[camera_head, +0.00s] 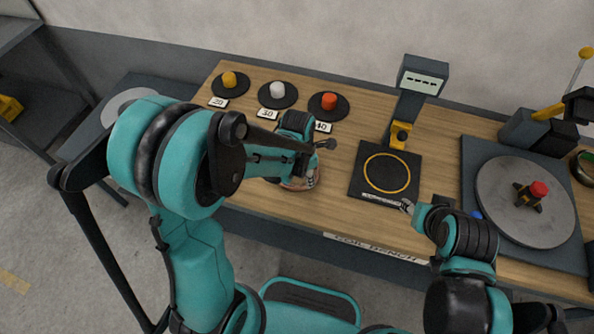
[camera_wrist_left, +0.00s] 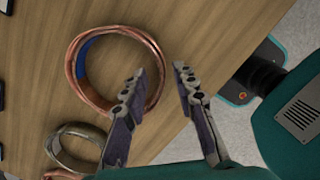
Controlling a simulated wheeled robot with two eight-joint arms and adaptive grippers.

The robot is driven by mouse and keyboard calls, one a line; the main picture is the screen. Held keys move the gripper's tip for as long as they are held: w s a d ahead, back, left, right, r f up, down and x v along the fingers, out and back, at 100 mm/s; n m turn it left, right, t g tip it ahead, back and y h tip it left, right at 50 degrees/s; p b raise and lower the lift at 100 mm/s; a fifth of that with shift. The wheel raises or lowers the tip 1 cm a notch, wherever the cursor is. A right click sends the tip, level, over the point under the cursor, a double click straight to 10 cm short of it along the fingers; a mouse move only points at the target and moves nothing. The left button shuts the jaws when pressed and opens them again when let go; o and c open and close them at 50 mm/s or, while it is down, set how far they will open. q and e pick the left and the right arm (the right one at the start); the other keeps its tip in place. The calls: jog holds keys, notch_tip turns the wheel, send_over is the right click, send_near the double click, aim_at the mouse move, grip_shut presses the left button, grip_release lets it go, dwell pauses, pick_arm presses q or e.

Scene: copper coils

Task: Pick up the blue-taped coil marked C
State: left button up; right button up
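In the left wrist view a large copper coil (camera_wrist_left: 75,70) with a patch of blue tape (camera_wrist_left: 86,57) lies on the wooden bench. No letter mark can be read on it. My left gripper (camera_wrist_left: 159,69) is open and empty above it. One finger appears over the coil's inside and the other outside its rim; height above it is unclear. In the head view my left gripper (camera_head: 312,172) is over a coil (camera_head: 300,186) near the bench's front edge, mostly hidden by my arm. My right gripper (camera_head: 406,205) is at the black pad's front edge, too small to read.
A duller coil (camera_wrist_left: 62,160) lies beside the large coil in the left wrist view. The head view shows a black pad with a yellow ring (camera_head: 387,174), a turntable (camera_head: 500,200) at right, and black discs with yellow, white and red pegs (camera_head: 329,101) along the back.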

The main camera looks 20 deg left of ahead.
aim_at(290, 187)
pick_arm(q)
notch_tip(290, 187, down, 4)
jog(key=shift+f+b, duration=0.1)
jog(key=shift+b, duration=0.85)
jog(key=shift+f, duration=0.25)
jog(key=shift+r, duration=0.1)
grip_shut()
jog(key=shift+r, duration=0.1)
